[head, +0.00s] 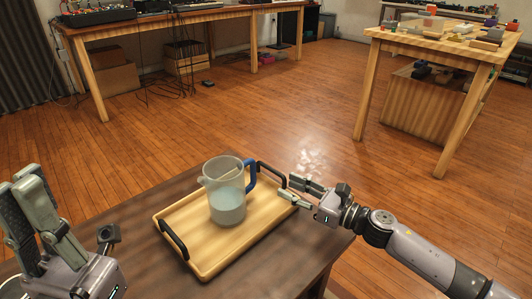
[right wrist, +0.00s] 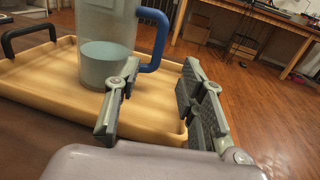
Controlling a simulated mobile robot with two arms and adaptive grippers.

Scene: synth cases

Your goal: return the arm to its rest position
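My right gripper (head: 298,191) is open and empty, just off the right end of the wooden tray (head: 190,255). In the right wrist view its two fingers (right wrist: 160,100) stand apart, with the tray and a clear pitcher (right wrist: 107,25) beyond them. The pitcher (head: 226,192) stands upright on the tray, has a blue handle (head: 250,175) and holds pale bluish liquid. My left gripper (head: 30,205) is raised at the lower left of the head view, away from the tray. Its fingers look close together, but its opening is unclear.
The tray, with black handles (head: 173,240) at its ends, rests on a dark table (head: 135,215). A workbench with boxes (head: 185,60) beneath stands at the back left. Another wooden table (head: 410,44) with small items stands at the back right. Open wooden floor (head: 230,115) lies between.

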